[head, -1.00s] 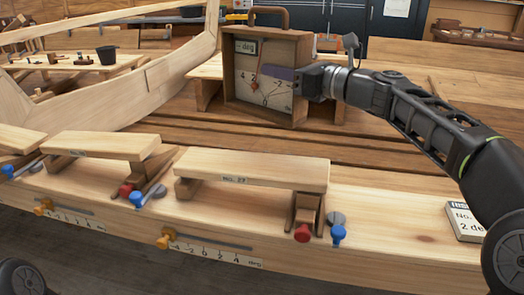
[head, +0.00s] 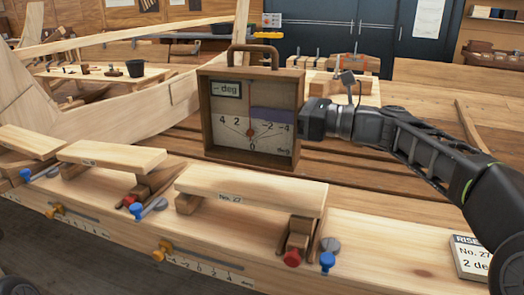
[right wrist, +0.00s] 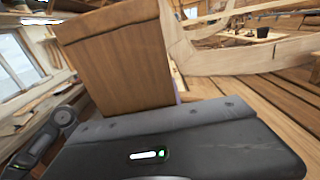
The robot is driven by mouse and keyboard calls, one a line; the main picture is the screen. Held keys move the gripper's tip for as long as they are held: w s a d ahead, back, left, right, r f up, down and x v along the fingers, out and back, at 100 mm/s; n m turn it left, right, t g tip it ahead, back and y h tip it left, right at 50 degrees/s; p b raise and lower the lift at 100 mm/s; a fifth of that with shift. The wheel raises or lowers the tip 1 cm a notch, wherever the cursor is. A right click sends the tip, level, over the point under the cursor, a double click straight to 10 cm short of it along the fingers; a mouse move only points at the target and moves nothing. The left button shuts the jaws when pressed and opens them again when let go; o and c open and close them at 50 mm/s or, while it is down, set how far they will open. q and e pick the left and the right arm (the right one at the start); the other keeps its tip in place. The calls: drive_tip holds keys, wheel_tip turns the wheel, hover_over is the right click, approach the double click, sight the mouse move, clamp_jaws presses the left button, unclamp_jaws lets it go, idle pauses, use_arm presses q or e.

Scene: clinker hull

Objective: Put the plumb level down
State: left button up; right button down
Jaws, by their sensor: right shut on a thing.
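The plumb level (head: 203,115) is a brown wooden box with a top handle, a white dial marked in degrees and a small display reading "- deg". It stands upright, facing me, in the middle of the head view. Its hanging pointer is about vertical. My right gripper (head: 304,120) is shut on the level's right side. In the right wrist view the level's plain wooden panel (right wrist: 115,62) rises beyond the dark gripper body, and the fingertips are hidden. I cannot tell whether its base touches the planks behind the bench. My left gripper is not in view.
In front of the level is a pale bench with a raised plank marked No. 27 (head: 250,190), clamp knobs and a degree scale (head: 205,262). Similar planks lie to its left. The curved hull and a black bucket (head: 135,68) are behind left.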

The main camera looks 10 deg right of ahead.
sight(265, 152)
drive_tip(key=shift+f, duration=1)
drive_tip(key=shift+f, duration=1.9)
drive_tip(key=shift+b, duration=0.3)
